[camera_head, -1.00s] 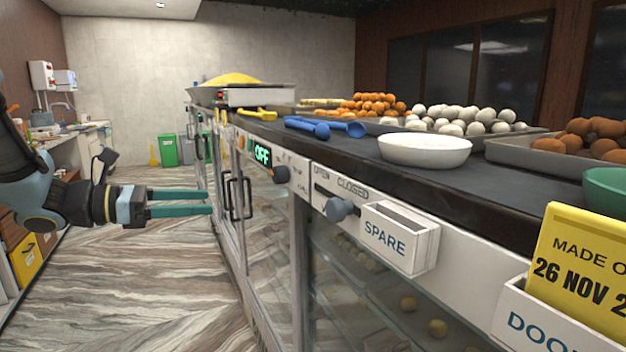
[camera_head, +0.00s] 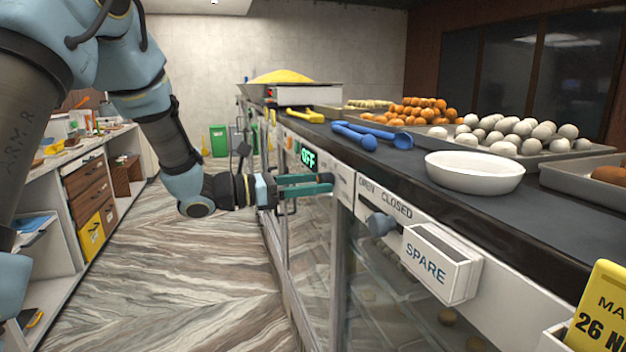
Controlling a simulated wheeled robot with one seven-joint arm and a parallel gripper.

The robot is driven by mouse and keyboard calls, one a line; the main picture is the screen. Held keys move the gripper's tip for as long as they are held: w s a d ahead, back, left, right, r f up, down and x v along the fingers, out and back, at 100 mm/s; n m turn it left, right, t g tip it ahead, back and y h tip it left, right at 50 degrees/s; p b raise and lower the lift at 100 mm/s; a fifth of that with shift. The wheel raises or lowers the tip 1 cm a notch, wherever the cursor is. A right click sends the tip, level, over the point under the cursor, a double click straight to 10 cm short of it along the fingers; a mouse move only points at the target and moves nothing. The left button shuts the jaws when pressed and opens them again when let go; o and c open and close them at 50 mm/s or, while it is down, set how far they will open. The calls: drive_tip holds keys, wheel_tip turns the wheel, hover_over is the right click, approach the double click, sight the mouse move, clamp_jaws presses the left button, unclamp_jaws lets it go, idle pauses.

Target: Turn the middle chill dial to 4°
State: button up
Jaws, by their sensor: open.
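The counter's front panel carries a green lit display (camera_head: 308,158) that reads OFF. The dial beside that display, dark and round in the earlier picture, is now mostly hidden by my fingertips. My gripper (camera_head: 325,183) is open, with its two teal fingers pointing right at the panel, just below and right of the display. The fingertips are at the dial's place; I cannot tell whether they touch it or sit around it. The dial's pointer and scale marks are not readable.
A blue-grey slider knob (camera_head: 380,225) sits under OPEN/CLOSED lettering, nearer me. A white SPARE box (camera_head: 440,262) juts from the panel. Blue scoops (camera_head: 368,138), a white bowl (camera_head: 474,171) and trays of sweets stand on the counter. The floor (camera_head: 190,270) to the left is clear.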

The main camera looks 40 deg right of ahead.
clamp_jaws()
idle(0.7)
